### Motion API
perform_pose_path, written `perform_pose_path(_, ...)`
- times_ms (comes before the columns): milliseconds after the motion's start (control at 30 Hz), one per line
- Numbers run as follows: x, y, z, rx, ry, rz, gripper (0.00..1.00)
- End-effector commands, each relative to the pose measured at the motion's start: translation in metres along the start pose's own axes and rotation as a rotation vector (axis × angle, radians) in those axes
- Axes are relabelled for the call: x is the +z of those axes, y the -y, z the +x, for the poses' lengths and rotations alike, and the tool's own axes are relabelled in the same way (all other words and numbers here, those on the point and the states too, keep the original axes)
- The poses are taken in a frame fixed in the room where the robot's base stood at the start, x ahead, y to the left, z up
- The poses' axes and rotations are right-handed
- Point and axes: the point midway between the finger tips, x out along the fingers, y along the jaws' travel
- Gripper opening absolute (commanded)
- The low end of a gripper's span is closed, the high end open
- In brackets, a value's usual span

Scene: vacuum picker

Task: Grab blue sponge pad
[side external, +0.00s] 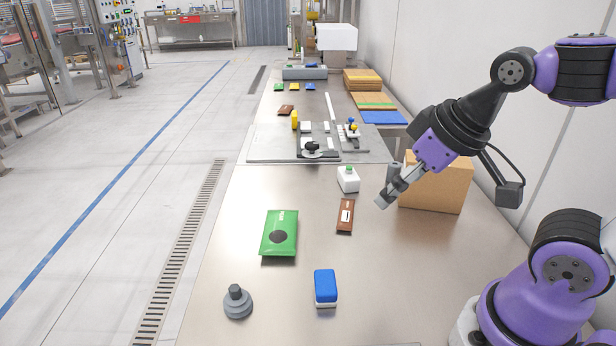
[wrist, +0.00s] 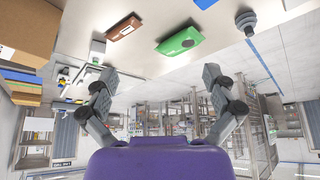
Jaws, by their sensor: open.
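The blue sponge pad (side external: 325,285) lies near the front of the steel table, its blue top above a white lower layer.
A green pouch (side external: 280,234), a brown packet (side external: 345,216), a white bottle (side external: 348,180) and a grey suction cup piece (side external: 237,302) stand or lie around the pad. A cardboard box (side external: 436,186) is at the right. Table (side external: 300,195) between them is bare.

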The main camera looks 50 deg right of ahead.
Motion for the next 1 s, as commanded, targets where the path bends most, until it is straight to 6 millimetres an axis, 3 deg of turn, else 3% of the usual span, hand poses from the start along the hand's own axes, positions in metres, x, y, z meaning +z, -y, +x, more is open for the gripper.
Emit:
perform_pose_path(367,-0.004,0.006,0.005,-0.014,0.046,-0.067,1.0)
perform_pose_path(733,-0.022,0.066,0.065,-0.154,0.383,-0.64,1.0)
perform_pose_path(1000,-0.013,0.085,0.096,-0.2,0.47,-0.796,1.0)
